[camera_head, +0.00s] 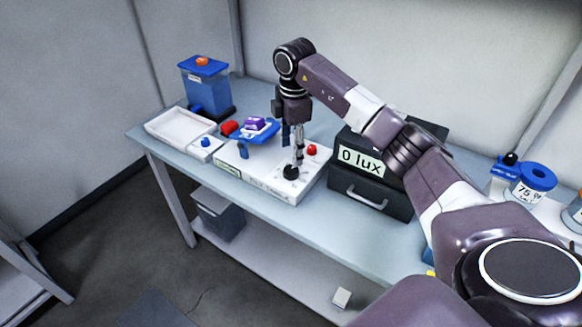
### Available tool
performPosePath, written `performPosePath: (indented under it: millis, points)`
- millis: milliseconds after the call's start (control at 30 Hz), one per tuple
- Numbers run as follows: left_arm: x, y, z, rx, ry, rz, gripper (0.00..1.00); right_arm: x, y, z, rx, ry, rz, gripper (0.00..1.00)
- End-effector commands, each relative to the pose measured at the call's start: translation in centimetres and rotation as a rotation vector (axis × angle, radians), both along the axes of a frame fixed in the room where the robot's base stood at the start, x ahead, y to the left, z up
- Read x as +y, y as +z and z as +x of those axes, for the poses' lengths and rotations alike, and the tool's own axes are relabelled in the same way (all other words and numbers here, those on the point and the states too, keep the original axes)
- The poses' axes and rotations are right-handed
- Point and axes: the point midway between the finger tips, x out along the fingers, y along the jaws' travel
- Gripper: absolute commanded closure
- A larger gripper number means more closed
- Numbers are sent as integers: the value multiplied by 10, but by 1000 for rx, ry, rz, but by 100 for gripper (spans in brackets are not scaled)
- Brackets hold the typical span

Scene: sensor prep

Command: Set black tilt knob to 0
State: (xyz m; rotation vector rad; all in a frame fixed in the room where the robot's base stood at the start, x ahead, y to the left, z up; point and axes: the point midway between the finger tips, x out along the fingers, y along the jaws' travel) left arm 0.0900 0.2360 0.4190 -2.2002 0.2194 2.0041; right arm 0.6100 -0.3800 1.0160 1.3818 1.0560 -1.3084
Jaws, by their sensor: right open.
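The black tilt knob (291,173) sits on the top face of a white box-shaped device (268,182) on the table. My right gripper (297,160) points straight down just above the knob, with its fingertips at or very near it. It is open; whether the fingers touch the knob cannot be told. The knob's marks are too small to read, and the gripper hides part of the knob. My left gripper does not show.
A red knob (311,150) and a blue platform (255,133) with a purple item (255,124) are close to the gripper. A black box (372,187) labelled "0 lux" stands to the right. A white tray (152,128) and blue container (204,88) are at left.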

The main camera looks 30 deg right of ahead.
Motion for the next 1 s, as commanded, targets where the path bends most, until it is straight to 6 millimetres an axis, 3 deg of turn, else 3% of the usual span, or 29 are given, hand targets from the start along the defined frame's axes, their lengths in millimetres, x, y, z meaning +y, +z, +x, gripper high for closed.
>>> performPosePath:
  millis: [500,867,1000]
  points:
    - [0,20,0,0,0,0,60,0,-68,3,5,0,-1,49]
    - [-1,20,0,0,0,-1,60,-1,-76,4,3,1,-1,49]
    - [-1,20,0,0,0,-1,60,-1,-76,4,3,1,-1,63]
